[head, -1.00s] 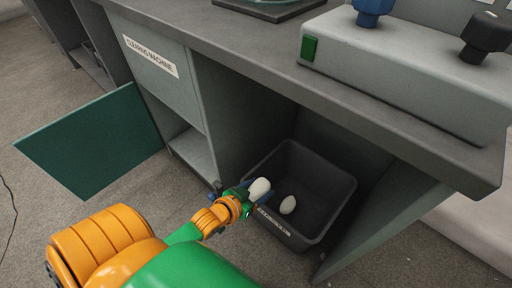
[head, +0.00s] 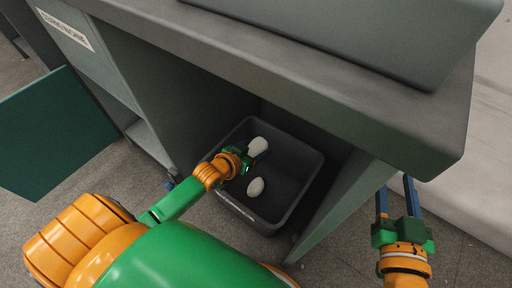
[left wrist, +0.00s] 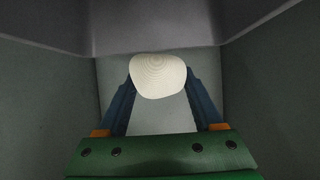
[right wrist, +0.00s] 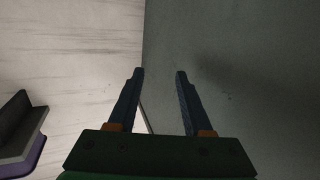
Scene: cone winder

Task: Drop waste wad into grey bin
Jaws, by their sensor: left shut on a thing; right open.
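A white waste wad (head: 257,146) is held between the fingers of my left gripper (head: 262,150), over the grey bin (head: 318,172). In the left wrist view the wad (left wrist: 158,75) sits between the two blue fingertips and shows fine ring lines. A second white wad (head: 255,187) lies inside the bin. The bin stands on the floor in the open bay under the bench. My right gripper (head: 398,183) is open and empty, outside the bench at the right. In the right wrist view its fingers (right wrist: 159,73) are apart with nothing between them.
The bench top (head: 300,70) overhangs the bin, and a side panel (head: 345,200) stands between the bin and my right gripper. A green cabinet door (head: 60,130) hangs open at the left. A labelled cabinet front (head: 65,30) is beside it.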

